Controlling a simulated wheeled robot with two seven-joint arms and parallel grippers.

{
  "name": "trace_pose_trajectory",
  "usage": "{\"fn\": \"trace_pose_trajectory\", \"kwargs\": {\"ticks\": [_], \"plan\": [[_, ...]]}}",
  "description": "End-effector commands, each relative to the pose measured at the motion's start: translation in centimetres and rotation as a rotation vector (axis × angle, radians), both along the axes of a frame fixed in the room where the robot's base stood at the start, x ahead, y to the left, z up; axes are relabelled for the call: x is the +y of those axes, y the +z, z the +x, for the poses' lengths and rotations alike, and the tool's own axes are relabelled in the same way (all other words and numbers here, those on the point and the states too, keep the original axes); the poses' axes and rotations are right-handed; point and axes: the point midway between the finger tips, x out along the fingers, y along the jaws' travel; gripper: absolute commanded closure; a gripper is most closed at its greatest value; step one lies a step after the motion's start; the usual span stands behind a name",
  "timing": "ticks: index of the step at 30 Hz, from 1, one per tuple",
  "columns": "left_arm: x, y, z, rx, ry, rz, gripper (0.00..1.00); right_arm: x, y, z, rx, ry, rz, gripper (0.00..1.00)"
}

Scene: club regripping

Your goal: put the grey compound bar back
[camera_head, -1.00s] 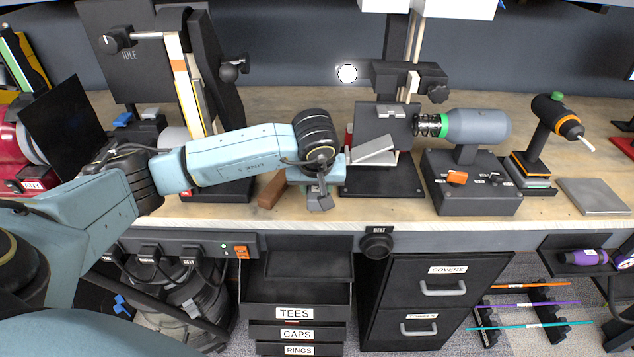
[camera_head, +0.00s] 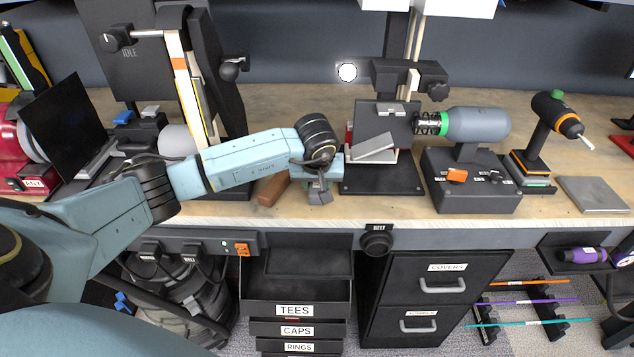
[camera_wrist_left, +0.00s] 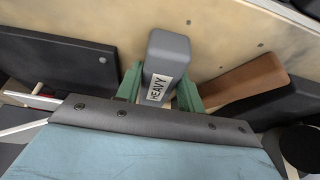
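The grey compound bar (camera_wrist_left: 167,62), with a label reading HEAVY, stands out between the two green fingers of my left gripper (camera_wrist_left: 160,88) in the left wrist view. The fingers lie against its two sides, so the gripper looks shut on it. In the head view, my left gripper (camera_head: 318,178) is over the front edge of the bench, and the grey bar's end (camera_head: 319,196) shows below it. A brown bar (camera_head: 272,187) lies on the bench just left of the gripper. It also shows in the left wrist view (camera_wrist_left: 245,82). My right gripper is not in view.
A black stand (camera_head: 382,180) with a pale block (camera_head: 373,148) is close on the right of the gripper. A grey motor unit (camera_head: 476,127) stands farther right. An open black drawer (camera_head: 296,290) is below the bench edge. A grey plate (camera_head: 593,194) lies far right.

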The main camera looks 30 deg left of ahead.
Motion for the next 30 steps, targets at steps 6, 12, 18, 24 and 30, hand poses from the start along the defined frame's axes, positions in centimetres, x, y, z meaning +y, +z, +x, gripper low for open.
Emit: {"fn": "trace_pose_trajectory", "kwargs": {"ticks": [6, 12, 18, 24, 30], "plan": [[0.0, 0.0, 0.0, 0.001, 0.0, -0.001, 0.41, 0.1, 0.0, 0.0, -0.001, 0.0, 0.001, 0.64], [0.0, 0.0, 0.0, 0.001, 0.0, -0.001, 0.41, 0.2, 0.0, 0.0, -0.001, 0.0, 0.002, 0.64], [-0.3, 1.6, -0.4, -0.003, -0.002, 0.0, 0.41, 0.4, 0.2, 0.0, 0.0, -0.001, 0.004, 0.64], [-1.1, 5.6, -1.8, -0.004, -0.002, 0.002, 0.41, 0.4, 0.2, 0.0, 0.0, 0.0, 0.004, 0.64], [-1.9, 9.1, -3.1, -0.002, -0.002, 0.002, 0.41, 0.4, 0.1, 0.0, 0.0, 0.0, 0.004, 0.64]]}}
